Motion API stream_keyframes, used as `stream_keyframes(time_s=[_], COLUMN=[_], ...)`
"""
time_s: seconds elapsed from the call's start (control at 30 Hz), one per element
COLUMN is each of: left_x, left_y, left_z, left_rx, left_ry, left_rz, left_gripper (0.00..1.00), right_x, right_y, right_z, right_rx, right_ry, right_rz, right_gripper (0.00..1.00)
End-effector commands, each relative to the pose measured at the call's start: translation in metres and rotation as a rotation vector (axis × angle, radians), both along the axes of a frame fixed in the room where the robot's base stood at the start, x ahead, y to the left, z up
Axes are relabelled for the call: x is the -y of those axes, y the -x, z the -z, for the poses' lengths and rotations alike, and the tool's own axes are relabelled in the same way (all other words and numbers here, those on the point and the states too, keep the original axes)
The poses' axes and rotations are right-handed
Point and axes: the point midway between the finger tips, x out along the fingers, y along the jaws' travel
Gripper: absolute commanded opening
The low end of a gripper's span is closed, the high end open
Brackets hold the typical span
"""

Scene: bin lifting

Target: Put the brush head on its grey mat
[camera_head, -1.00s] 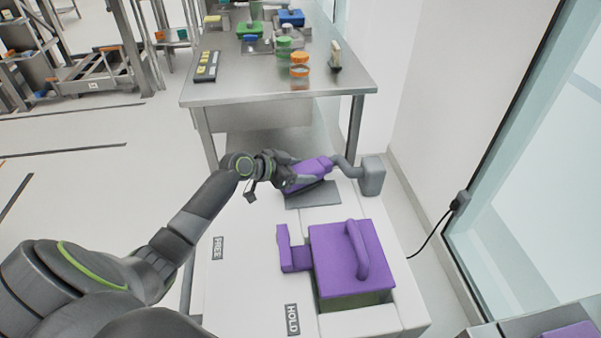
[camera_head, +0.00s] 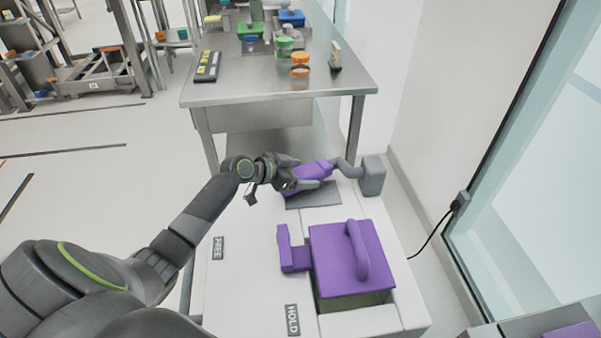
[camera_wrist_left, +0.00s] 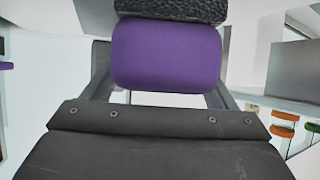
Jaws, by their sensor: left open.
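The purple brush head (camera_head: 315,170) is at the far part of its dark grey mat (camera_head: 318,196), joined to a grey hose on its right. I cannot tell whether its whole underside rests on the mat. My left gripper (camera_head: 300,180) is open, with its fingers about the brush head's left end. In the left wrist view the purple body (camera_wrist_left: 166,55) shows close up between the fingers, with a black rough strip along its top. The fingers hide part of the brush head in the head view. My right gripper is not in view.
A grey hose block (camera_head: 372,177) stands right of the mat. A purple lidded bin (camera_head: 335,250) with a handle sits nearer on the white bench (camera_head: 245,270), beside FREE and HOLD labels. A steel table (camera_head: 270,85) with several containers stands behind.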

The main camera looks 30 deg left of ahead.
Motion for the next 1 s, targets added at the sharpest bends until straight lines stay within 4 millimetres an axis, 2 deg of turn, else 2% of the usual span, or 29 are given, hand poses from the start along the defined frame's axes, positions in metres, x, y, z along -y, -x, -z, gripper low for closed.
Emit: stream_keyframes(time_s=[0.17,0.53,0.8,1.0], left_x=[-0.011,-0.042,-0.053,-0.053], left_y=[0.017,0.072,0.089,0.091], left_z=[-0.011,-0.045,-0.057,-0.059], left_rx=[0.001,-0.001,-0.001,0.0], left_ry=[-0.005,-0.006,-0.002,0.0], left_rz=[0.0,0.002,0.0,0.0], left_gripper=[0.8,0.8,0.8,0.8], right_x=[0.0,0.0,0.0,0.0], right_y=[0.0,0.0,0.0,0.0], right_z=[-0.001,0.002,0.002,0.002], right_rx=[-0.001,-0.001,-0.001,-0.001], right_ry=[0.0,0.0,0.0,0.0], right_rz=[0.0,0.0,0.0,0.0], right_gripper=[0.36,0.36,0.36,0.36])
